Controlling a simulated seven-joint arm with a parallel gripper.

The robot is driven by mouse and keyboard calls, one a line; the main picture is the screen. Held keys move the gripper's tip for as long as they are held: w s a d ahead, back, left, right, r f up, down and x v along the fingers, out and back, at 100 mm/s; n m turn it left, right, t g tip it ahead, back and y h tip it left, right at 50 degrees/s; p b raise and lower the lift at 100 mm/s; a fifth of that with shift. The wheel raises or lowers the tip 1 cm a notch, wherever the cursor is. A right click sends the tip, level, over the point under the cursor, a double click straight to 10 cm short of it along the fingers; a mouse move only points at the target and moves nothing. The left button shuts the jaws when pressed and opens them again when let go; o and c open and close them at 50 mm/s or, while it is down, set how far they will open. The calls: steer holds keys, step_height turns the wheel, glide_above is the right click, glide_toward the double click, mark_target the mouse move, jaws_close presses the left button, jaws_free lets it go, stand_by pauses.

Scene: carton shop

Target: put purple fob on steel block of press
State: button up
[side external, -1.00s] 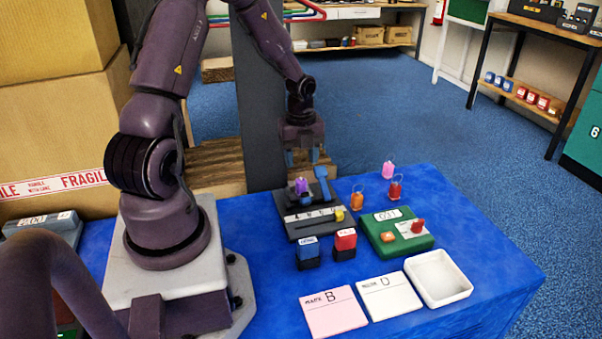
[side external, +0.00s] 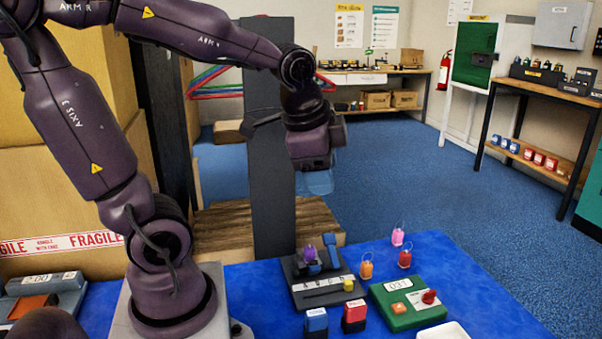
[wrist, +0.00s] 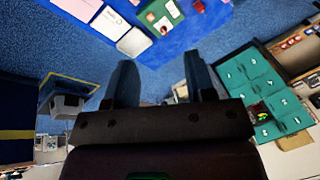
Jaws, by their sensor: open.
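The purple fob (side external: 309,254) stands upright on the press (side external: 318,292), toward its back left. The press is a dark grey plate with a blue lever (side external: 332,252), a lettered strip and a yellow knob. What lies directly under the fob is too small to tell surely; the steel block is not clearly seen. My gripper (side external: 315,184) is raised well above and behind the press, clear of the fob. In the wrist view my gripper (wrist: 162,80) has its two dark fingers wide apart with nothing between them.
Orange (side external: 366,268), red (side external: 405,258) and pink (side external: 398,237) fobs stand right of the press. A green box (side external: 408,305) with a red knob is at right. Blue (side external: 316,321) and red (side external: 354,316) blocks stand in front. A white tray (side external: 442,331) is at the front edge.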

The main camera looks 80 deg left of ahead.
steer(key=s+d+r+n+t+h, duration=0.1)
steer(key=s+d+r+n+t, duration=0.1)
steer(key=s+d+n, duration=0.2)
steer(key=shift+s+d+r+n+h, duration=0.15)
steer(key=shift+s+d+n+h, duration=0.3)
steer(key=shift+d, duration=0.25)
